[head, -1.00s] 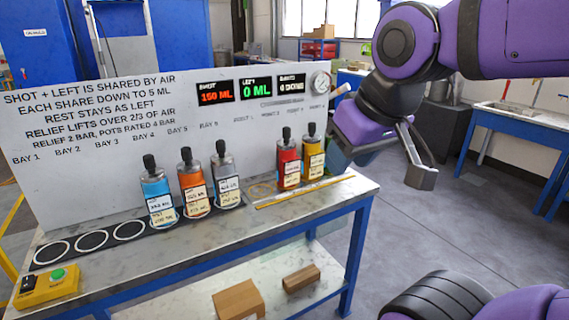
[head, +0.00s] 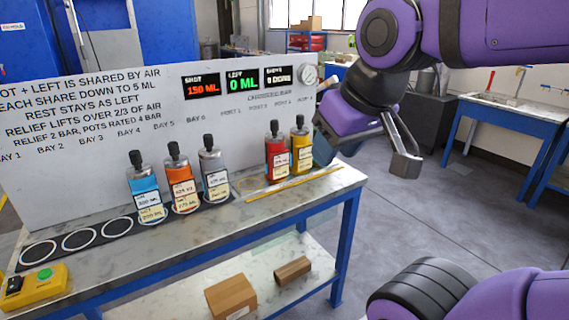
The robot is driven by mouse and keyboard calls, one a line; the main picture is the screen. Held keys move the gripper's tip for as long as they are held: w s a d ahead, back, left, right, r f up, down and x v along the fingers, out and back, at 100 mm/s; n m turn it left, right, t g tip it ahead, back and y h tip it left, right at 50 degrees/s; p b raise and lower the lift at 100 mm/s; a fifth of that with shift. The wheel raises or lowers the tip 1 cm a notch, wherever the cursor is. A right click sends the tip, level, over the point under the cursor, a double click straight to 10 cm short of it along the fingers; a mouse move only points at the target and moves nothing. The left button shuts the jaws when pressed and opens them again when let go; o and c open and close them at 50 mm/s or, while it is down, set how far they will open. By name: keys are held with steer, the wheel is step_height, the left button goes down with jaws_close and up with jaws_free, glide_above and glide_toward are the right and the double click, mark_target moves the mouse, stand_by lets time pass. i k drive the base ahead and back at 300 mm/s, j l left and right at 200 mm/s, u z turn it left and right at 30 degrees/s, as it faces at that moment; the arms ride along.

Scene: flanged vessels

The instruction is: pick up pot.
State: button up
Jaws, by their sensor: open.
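Several capped pots with labels stand upright on the bench. A blue pot (head: 145,187), an orange pot (head: 181,181) and a grey pot (head: 214,172) stand in a row on the dark strip of ringed bays. A red pot (head: 277,155) and a yellow pot (head: 301,148) stand close together farther right. My gripper (head: 364,150) is open, up to the right of the yellow pot and apart from it, beyond the bench's right end. One grey finger shows clearly; the other side is partly hidden. I see nothing held.
The bench (head: 300,203) has empty rings (head: 82,240) at left and a yellow button box (head: 35,286) at front left. A white sign panel (head: 100,120) with displays and a gauge stands behind the pots. Brown boxes (head: 231,296) lie on the lower shelf. The floor at right is clear.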

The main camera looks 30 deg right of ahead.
mark_target(301, 154)
steer(key=i+l, duration=0.85)
steer(key=i, duration=0.15)
steer(key=l+z, duration=0.05)
